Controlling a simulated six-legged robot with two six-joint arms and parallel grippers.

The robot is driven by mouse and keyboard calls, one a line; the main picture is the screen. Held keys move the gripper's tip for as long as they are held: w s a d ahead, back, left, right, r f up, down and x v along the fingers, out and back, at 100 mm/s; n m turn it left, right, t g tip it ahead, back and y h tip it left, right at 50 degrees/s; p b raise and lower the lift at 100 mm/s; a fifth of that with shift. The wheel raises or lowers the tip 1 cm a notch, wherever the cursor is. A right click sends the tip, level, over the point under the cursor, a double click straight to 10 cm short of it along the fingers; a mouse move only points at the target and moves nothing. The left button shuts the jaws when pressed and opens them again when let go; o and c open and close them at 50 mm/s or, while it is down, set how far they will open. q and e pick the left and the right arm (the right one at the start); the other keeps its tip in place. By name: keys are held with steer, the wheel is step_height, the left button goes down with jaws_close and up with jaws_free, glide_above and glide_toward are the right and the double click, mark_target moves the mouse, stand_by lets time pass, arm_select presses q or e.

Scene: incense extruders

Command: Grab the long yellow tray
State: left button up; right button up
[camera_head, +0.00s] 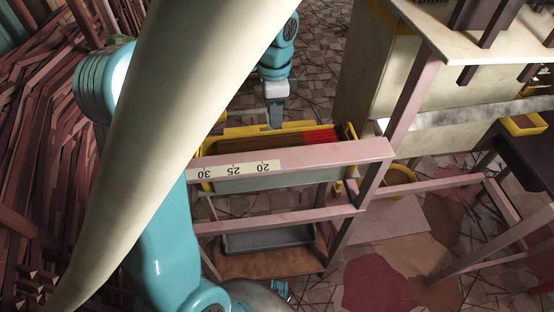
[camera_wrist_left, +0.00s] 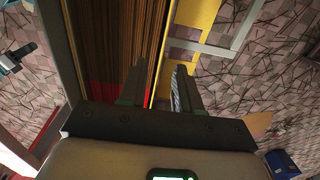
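The long yellow tray (camera_head: 238,130) lies in the wooden rack in the head view, filled with brown sticks that have red ends at the right. My left gripper (camera_head: 275,120) points down at the tray's far long side, near its middle. In the left wrist view the left gripper (camera_wrist_left: 158,78) is open, with one finger over the sticks and the other outside the yellow wall (camera_wrist_left: 176,50). The wall runs between the fingers; I cannot tell whether they touch it. The tray's left end is partly hidden. My right gripper is not seen.
A pink wooden beam (camera_head: 330,152) with a number scale runs along the tray's near side. A dark tray (camera_head: 268,239) sits lower in the frame. A pale cabinet (camera_head: 375,75) stands right of the rack, and a small yellow bin (camera_head: 525,124) farther right.

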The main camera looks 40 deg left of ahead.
mark_target(273, 132)
arm_select(q)
step_height(273, 132, down, 2)
steer(key=shift+f, duration=0.25)
steer(key=f+b, duration=0.2)
steer(key=f, duration=0.3)
steer(key=shift+a+b, duration=0.2)
steer(key=shift+b, duration=0.1)
steer(key=shift+s, duration=0.1)
jaws_close()
steer(key=shift+r, duration=0.1)
stand_by(0.7)
